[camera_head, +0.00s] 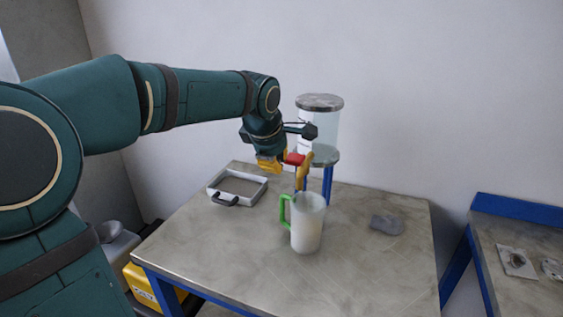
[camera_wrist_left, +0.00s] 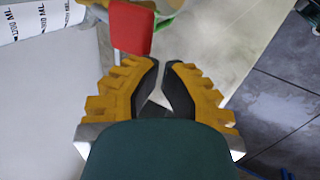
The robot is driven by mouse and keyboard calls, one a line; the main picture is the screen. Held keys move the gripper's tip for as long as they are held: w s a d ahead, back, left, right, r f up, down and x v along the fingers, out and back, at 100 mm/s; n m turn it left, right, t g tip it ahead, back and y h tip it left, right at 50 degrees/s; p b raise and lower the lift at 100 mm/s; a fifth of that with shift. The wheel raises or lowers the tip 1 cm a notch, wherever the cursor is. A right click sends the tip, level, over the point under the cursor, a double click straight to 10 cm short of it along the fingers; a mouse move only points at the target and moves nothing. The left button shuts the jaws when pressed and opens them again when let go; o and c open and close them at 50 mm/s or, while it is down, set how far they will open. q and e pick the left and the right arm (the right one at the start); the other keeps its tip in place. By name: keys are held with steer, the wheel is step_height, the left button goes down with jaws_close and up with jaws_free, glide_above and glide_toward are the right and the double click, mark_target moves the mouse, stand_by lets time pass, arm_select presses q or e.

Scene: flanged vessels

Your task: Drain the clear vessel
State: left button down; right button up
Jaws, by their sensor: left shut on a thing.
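The clear vessel (camera_head: 326,130) stands at the back of the table on blue legs, between a grey top flange and a bottom flange. It looks pale inside; its liquid level is not clear. Its printed scale (camera_wrist_left: 45,20) shows in the left wrist view. A red handle (camera_head: 294,158) is at its lower front and also shows in the wrist view (camera_wrist_left: 131,28). A whitish jug (camera_head: 308,225) with a green handle stands upright in front of the vessel.
A white frame with a dark handle (camera_head: 237,188) lies at the table's back left. A flat grey piece (camera_head: 387,225) lies right of the jug. The table (camera_head: 215,245) is clear at its front. Another blue-edged table (camera_head: 520,232) stands at right. A yellow box (camera_head: 142,287) is below left.

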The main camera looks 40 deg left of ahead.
arm_select(q)
steer(key=p+v, duration=0.1)
steer(key=v, duration=0.9)
steer(key=shift+w+r, duration=0.25)
